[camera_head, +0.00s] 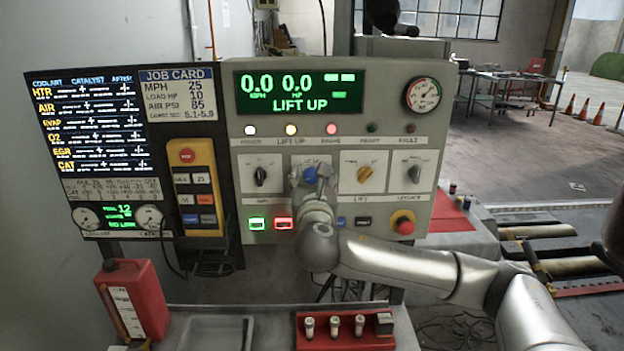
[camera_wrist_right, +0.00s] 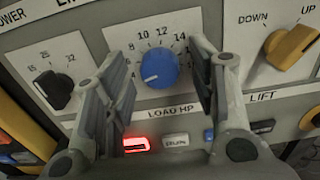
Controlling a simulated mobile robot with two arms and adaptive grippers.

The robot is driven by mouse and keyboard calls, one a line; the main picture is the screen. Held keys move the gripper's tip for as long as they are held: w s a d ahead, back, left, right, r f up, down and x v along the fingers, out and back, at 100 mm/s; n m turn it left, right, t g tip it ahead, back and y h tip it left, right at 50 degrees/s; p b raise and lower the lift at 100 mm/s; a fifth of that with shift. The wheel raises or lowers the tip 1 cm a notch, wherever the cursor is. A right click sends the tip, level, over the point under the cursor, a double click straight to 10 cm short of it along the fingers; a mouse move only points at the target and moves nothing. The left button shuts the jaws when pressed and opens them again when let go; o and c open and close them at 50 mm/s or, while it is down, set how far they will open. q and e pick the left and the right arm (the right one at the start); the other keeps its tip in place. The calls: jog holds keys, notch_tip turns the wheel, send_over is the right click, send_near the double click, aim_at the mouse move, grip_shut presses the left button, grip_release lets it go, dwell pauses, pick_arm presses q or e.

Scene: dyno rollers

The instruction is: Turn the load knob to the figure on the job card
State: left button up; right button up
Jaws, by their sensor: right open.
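The job card (camera_head: 180,95) at the upper left of the panel reads MPH 25, LOAD HP 10, AIR PSI 85. The blue load knob (camera_wrist_right: 157,68) sits in the wrist view above the label LOAD HP, inside a scale where 8, 10, 12 and 14 can be read. Its white mark lies toward the lower left. In the wrist view the right gripper (camera_wrist_right: 160,62) is open, one finger on each side of the knob; contact cannot be told. My left gripper is out of view.
A black knob (camera_wrist_right: 54,90) is left of the load knob and an orange lift knob (camera_wrist_right: 290,47) right of it. A lit red button (camera_wrist_right: 136,144) sits below. The display (camera_head: 300,92) reads 0.0 MPH, 0.0 HP, LIFT UP. A red stop button (camera_head: 403,223) is at the lower right.

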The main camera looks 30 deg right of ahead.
jog(key=shift+c, duration=0.2)
jog(key=c, duration=1)
jog(key=m, duration=0.4)
jog(key=shift+f+m, duration=0.1)
jog(key=shift+m, duration=0.3)
jog(key=m, duration=0.4)
jog(key=shift+m, duration=0.3)
jog(key=m, duration=0.4)
jog(key=shift+m+b, duration=0.3)
jog(key=shift+m, duration=1.8)
